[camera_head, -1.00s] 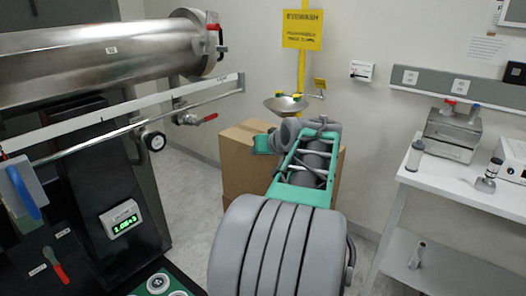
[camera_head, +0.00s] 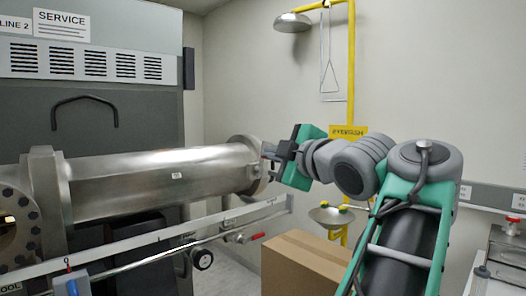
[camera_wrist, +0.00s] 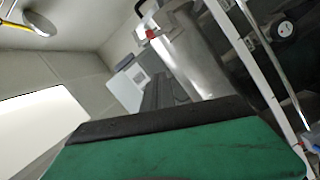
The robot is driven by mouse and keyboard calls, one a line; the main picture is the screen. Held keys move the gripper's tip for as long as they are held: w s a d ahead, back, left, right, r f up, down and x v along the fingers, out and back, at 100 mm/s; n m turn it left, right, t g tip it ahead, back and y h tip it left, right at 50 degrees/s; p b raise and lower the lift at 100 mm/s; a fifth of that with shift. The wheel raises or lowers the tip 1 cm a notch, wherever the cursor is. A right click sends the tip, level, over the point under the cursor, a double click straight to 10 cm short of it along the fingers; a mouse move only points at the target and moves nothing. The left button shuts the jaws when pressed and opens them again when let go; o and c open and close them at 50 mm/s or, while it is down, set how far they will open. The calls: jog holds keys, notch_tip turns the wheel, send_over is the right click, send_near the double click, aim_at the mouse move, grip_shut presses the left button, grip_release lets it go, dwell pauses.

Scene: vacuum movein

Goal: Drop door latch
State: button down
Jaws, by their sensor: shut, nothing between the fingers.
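The steel cylindrical chamber (camera_head: 150,172) lies horizontally, with its round end flange (camera_head: 243,165) at the right. My gripper (camera_head: 270,156) is up beside this end, its fingers pointing left at the flange, shut and empty. I cannot tell whether the fingers touch it. The door latch cannot be made out clearly in the head view, where my gripper covers part of the door end. In the wrist view, a small red part (camera_wrist: 152,34) shows near the end of the steel cylinder (camera_wrist: 195,50). The green gripper body fills the bottom there and the fingertips are hidden.
A white rail (camera_head: 150,243) and a pipe with a red-handled valve (camera_head: 257,237) run below the chamber. A cardboard box (camera_head: 300,265) stands below my arm. A yellow shower pole (camera_head: 351,70) with an eyewash bowl (camera_head: 332,216) is behind. A bench is at right.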

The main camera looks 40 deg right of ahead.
jog(key=w+d+f+n+p, duration=0.1)
jog(key=w+d+p, duration=0.4)
jog(key=w, duration=0.5)
jog(key=shift+d+n, duration=0.4)
jog(key=shift+n, duration=0.5)
